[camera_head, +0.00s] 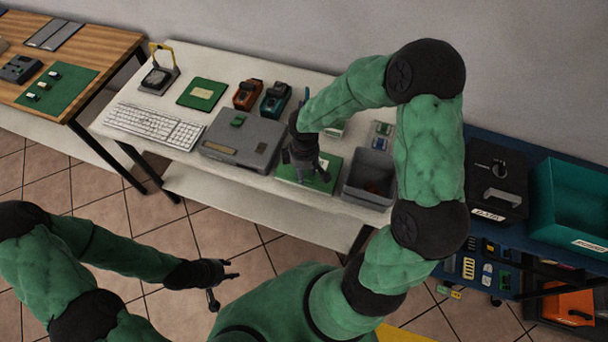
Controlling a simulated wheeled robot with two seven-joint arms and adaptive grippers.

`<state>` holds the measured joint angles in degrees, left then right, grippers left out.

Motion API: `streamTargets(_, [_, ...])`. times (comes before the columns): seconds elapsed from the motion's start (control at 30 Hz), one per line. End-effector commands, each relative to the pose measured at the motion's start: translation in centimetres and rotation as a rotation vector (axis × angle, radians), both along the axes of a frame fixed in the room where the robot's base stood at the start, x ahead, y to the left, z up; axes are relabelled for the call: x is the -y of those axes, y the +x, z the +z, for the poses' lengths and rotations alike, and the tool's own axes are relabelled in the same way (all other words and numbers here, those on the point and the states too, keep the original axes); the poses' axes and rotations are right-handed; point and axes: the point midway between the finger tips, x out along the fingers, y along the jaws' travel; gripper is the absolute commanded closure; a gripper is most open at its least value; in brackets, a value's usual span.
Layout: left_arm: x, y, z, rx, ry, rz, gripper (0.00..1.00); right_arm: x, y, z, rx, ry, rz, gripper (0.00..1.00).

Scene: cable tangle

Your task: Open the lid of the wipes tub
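I cannot make out a wipes tub with certainty in the head view. My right arm covers part of the white table (207,75), and something could be hidden behind it. My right gripper (306,172) points down over a green mat (291,185) near the table's front edge. Its dark fingers are small and blurred, so I cannot tell whether they are open or hold anything. My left gripper (225,284) is off the table, in front of it above the tiled floor. Its two fingers are spread apart and nothing is between them.
A grey box (242,142) and a white keyboard (155,124) lie left of my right gripper. A grey open bin (369,177) stands right of it. Orange (248,94) and teal (275,99) devices stand behind. A black case (496,190) and teal crate (572,205) are at right.

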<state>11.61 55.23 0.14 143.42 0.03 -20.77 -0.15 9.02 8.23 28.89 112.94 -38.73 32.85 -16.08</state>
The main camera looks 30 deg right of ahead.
Motion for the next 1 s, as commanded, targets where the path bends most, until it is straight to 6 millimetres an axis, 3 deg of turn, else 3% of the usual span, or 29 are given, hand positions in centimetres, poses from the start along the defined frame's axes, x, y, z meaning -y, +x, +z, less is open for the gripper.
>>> streamTargets(0.13, [0.0,0.0,-0.45,0.0,0.0,0.0,0.6,0.01,0.03,-1.31,0.001,0.001,0.001,0.6])
streamTargets(0.47, [-0.01,0.0,-0.46,0.0,0.0,0.0,0.6,0.0,0.05,-1.57,0.001,0.0,0.0,0.6])
streamTargets(0.5, [-0.01,0.0,-0.46,0.0,0.0,0.0,0.6,-0.01,0.04,-1.57,0.001,0.001,0.0,0.63])
streamTargets(0.63, [-0.01,0.01,-0.46,0.0,0.0,0.0,0.6,-0.01,0.04,-1.57,0.001,0.0,0.0,1.0])
streamTargets(1.0, [-0.01,0.01,-0.04,0.0,0.0,0.0,0.6,0.04,0.08,-1.36,-0.003,0.005,0.0,1.0])
